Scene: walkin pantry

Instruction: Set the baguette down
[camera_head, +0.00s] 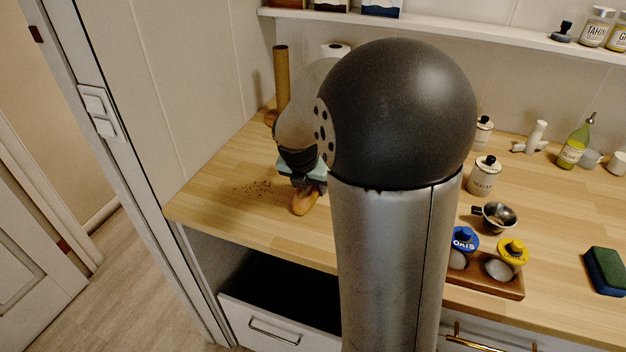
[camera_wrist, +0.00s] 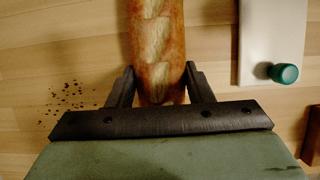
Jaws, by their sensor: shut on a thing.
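The baguette (camera_wrist: 157,45) is golden brown with pale scored slashes. In the wrist view it runs from the top edge down between the two fingers of my gripper (camera_wrist: 160,88), which is shut on its near end. In the head view the baguette's end (camera_head: 304,201) shows below my gripper (camera_head: 305,186), over the left part of the wooden counter (camera_head: 228,205). My arm hides most of the loaf there. I cannot tell whether the loaf touches the counter or hangs just above it.
Dark crumbs (camera_head: 254,188) lie left of the loaf. A white board-like thing (camera_wrist: 262,40) and a green cap (camera_wrist: 284,73) are to its right in the wrist view. A brown cylinder (camera_head: 281,80) stands behind. Jars in a wooden holder (camera_head: 490,283) stand right. An open drawer (camera_head: 275,322) is below.

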